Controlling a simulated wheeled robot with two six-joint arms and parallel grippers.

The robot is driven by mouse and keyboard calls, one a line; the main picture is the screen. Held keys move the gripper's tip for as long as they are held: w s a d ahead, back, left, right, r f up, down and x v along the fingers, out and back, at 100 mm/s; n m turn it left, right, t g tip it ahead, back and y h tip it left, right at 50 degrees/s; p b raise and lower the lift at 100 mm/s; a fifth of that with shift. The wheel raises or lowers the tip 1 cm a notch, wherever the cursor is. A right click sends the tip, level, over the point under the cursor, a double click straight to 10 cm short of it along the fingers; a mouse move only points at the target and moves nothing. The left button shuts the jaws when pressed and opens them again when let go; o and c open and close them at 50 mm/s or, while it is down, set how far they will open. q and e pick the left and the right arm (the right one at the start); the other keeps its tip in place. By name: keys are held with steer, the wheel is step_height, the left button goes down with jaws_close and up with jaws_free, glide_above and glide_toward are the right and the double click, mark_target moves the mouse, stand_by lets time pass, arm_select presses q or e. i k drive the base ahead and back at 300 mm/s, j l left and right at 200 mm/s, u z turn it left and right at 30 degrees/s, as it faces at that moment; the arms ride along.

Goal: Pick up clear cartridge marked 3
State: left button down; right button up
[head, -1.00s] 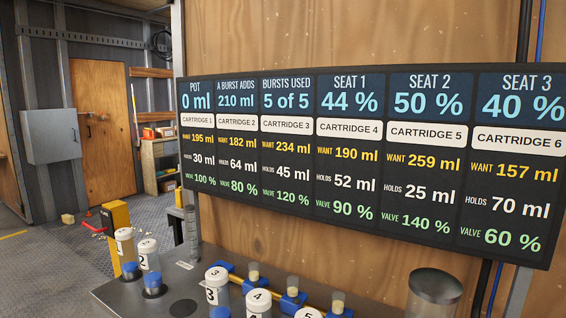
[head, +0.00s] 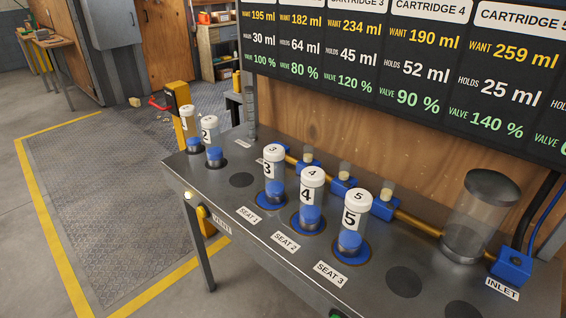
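The clear cartridge marked 3 (head: 273,178) stands upright at seat 1 on the metal bench. It has a white cap and label and blue inside its lower part. Cartridge 4 (head: 309,200) stands at seat 2 and cartridge 5 (head: 352,224) at seat 3, to its right. Cartridges 1 (head: 189,132) and 2 (head: 211,143) stand at the bench's far left end. Neither of my grippers is in view.
A brass pipe (head: 412,221) with blue valve blocks runs behind the seats to a clear pot (head: 480,215) and a blue inlet block (head: 511,265). Dark empty spots (head: 242,180) lie on the bench. A display board (head: 430,75) hangs behind. The floor at left is open.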

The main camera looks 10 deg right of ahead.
mark_target(274, 154)
steer(key=z, duration=0.95)
steer(key=k+j+z, duration=0.1)
steer(key=j+z, duration=0.3)
steer(key=k+j+z, duration=0.2)
steer(key=z, duration=0.2)
steer(key=k+j+z, duration=0.2)
steer(key=j+z, duration=0.2)
